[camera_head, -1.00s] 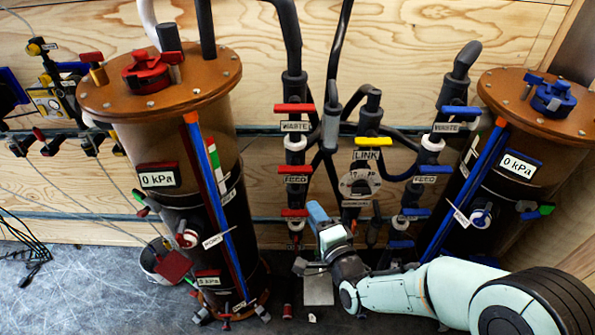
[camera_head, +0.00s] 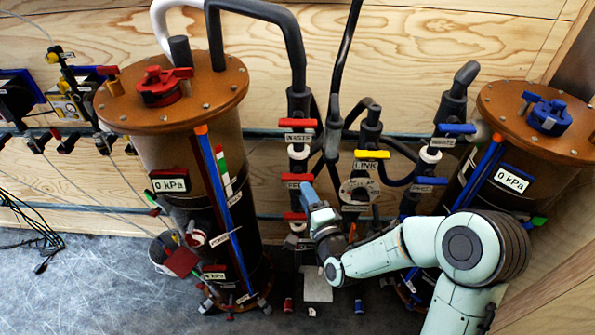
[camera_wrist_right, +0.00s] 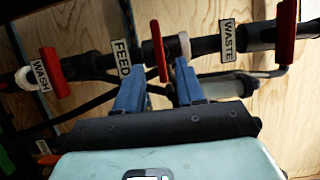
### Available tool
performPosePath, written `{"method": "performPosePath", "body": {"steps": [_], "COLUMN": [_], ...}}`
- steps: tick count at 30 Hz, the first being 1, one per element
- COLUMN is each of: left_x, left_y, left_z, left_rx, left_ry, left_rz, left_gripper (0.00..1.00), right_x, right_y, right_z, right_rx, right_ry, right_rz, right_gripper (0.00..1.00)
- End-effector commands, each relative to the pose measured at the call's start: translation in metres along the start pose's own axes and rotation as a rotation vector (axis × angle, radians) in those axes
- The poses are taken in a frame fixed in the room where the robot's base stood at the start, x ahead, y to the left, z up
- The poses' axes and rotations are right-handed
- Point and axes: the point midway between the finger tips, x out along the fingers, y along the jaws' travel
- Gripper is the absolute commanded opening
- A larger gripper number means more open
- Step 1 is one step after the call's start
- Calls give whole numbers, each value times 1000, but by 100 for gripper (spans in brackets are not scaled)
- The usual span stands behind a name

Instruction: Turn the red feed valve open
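The red feed valve handle (camera_head: 299,178) is on the left hose column, between the waste and wash handles; it lies crosswise to its pipe. In the right wrist view this red handle (camera_wrist_right: 158,50) stands above its FEED label (camera_wrist_right: 122,58) side. My right gripper (camera_head: 306,190) is at the feed valve. Its two blue fingers (camera_wrist_right: 160,80) are apart, with the handle's near end between their tips and a gap visible on each side. The FEED label in the head view is partly hidden by the gripper. My left gripper is not in view.
The red waste handle (camera_head: 298,123) sits above and the red wash handle (camera_head: 294,216) just below. The brown-lidded filter tank (camera_head: 172,95) stands to the left. The yellow link handle (camera_head: 372,154) and blue-handled valves are to the right, above my arm.

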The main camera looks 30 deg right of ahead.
Motion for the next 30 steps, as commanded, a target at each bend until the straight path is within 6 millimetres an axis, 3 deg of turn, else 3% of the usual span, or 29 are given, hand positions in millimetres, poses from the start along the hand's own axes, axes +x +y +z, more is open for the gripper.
{"method": "performPosePath", "body": {"steps": [3,10,15,23,24,27,30], "left_x": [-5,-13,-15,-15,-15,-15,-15], "left_y": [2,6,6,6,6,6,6], "left_z": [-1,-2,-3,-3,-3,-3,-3], "left_rx": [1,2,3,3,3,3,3], "left_ry": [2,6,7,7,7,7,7], "left_rz": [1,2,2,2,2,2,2], "left_gripper": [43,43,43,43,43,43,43], "right_x": [27,62,73,74,74,74,74], "right_y": [0,0,1,1,1,1,1], "right_z": [0,0,0,0,0,0,0], "right_rx": [3,2,-1,-1,-1,-1,-1], "right_ry": [0,0,-1,-1,-1,-1,-1], "right_rz": [0,-1,1,1,1,1,1], "right_gripper": [38,38,38,38,35,2,0]}}
